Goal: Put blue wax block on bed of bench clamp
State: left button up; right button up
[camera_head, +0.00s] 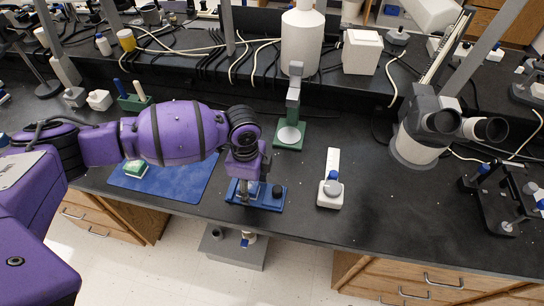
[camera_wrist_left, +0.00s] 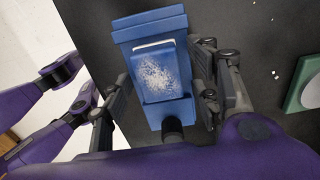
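The blue bench clamp (camera_head: 240,201) stands near the table's front edge, below my left gripper. In the left wrist view, the clamp (camera_wrist_left: 150,27) has a blue body with a black knob at one end. A blue piece with a pale, speckled top face (camera_wrist_left: 155,75) lies on it; I cannot tell for sure whether this is the wax block or part of the clamp's bed. My left gripper (camera_wrist_left: 160,97) points down with its fingers apart on either side of this piece. In the head view, the wrist hides part of the clamp. My right gripper is not in view.
A green-based stand (camera_head: 291,146) is behind the clamp, and a white device (camera_head: 330,198) is to its right. A blue mat (camera_head: 185,182) with a small green-and-white box lies left. A microscope (camera_head: 418,145) stands further right. The dark tabletop between them is clear.

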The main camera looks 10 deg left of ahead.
aim_at(250, 186)
pick_arm(q)
notch_tip(250, 186, up, 12)
jog(key=shift+r+p, duration=0.15)
jog(key=shift+p, duration=0.3)
dwell(0.7)
dwell(0.8)
